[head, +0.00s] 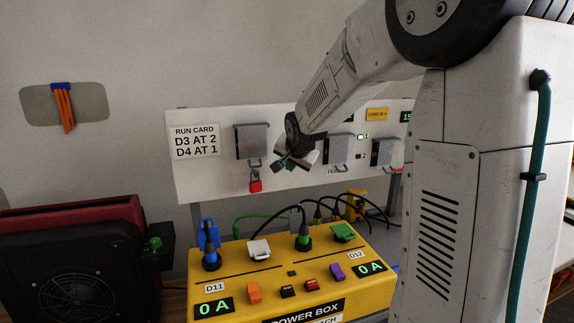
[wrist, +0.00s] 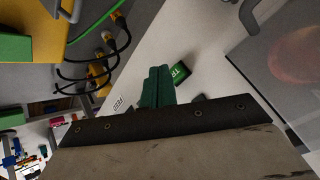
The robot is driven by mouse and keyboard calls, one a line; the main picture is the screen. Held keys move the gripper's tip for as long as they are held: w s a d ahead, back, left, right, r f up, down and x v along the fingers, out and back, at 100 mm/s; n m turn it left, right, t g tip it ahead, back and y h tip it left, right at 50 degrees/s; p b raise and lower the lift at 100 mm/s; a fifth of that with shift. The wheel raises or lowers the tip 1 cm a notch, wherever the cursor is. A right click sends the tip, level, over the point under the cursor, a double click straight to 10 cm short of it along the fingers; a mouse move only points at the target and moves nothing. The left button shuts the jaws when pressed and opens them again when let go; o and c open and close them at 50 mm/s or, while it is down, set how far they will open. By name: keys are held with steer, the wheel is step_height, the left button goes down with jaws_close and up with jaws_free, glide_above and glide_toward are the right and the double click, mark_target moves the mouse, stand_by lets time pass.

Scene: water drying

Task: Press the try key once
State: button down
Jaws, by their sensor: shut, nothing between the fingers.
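My gripper (head: 283,163) is in front of the white wall panel (head: 207,180), between the left and middle grey boxes. Its green fingers are shut together and empty in the wrist view (wrist: 157,76). A green block with pale lettering (wrist: 181,71) shows just beside the fingertips; only part of the lettering reads, so I cannot tell if it is the try key. I cannot tell whether the fingers touch it. In the head view my gripper hides that part of the panel. Small orange (head: 254,293), black (head: 287,291), red (head: 312,284) and purple (head: 336,271) keys sit on the yellow power box (head: 225,277).
Grey boxes (head: 252,141) with handles stand out from the panel; a red padlock (head: 255,186) hangs under the left one. Cables and plugs (head: 304,240) rise from the power box below. A black and red machine (head: 70,255) stands at the left.

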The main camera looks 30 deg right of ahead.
steer(key=shift+w, duration=0.3)
steer(key=shift+w+d, duration=0.15)
steer(key=shift+w, duration=0.2)
stand_by(0.6)
steer(key=shift+s, duration=0.1)
steer(key=shift+s+a, duration=0.2)
steer(key=shift+s, duration=0.45)
steer(key=s, duration=0.2)
steer(key=s+a, duration=0.1)
steer(key=s, duration=0.2)
steer(key=shift+a, duration=0.2)
steer(key=shift+w, duration=0.1)
stand_by(0.9)
